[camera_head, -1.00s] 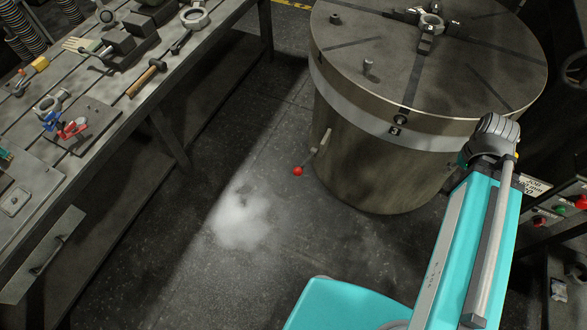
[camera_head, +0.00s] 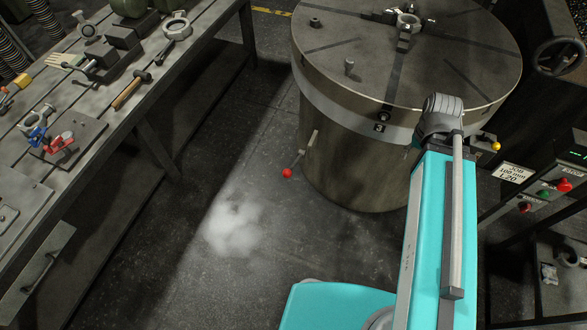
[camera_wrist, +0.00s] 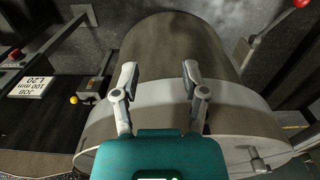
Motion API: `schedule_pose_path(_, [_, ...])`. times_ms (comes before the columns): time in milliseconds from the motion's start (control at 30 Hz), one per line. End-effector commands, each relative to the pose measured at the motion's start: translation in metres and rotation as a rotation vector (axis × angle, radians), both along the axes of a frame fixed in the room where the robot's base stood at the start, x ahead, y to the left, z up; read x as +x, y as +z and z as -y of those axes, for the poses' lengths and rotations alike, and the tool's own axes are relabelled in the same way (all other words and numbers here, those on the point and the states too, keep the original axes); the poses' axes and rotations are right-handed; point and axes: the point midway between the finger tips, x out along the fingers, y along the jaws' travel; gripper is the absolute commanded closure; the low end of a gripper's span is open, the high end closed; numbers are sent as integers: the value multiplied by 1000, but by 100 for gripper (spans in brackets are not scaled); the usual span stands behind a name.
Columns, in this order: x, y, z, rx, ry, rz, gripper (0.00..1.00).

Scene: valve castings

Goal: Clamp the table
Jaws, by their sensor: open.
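The round rotary table (camera_head: 400,60) stands on a thick drum with a pale band around its rim. A chuck-like fixture holding a ring (camera_head: 408,22) sits at its top centre. A clamp lever with a red ball end (camera_head: 287,173) sticks out from the left of the drum; in the wrist view the red ball (camera_wrist: 301,3) is at the top right corner. My gripper (camera_wrist: 158,70) is open and empty in the wrist view, its two fingers apart in front of the drum side. In the head view my arm hides the gripper.
A workbench (camera_head: 75,165) with a hammer (camera_head: 131,90), a red and blue vise-like tool (camera_head: 50,141) and castings runs along the left. A control box with red and green buttons (camera_head: 545,190) and a handwheel (camera_head: 558,55) stand at the right. Floor between bench and drum is clear.

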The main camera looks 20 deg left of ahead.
Motion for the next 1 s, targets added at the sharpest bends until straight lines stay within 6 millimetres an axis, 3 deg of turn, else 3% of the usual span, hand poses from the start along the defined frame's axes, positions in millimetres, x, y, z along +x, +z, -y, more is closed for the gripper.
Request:
schedule_pose_path(267, [11, -17, -19, 9, -8, 7, 43])
schedule_pose_path(567, [39, -69, -103, 42, -35, 24, 43])
schedule_pose_path(1000, [63, -155, -252, 119, -114, 32, 43])
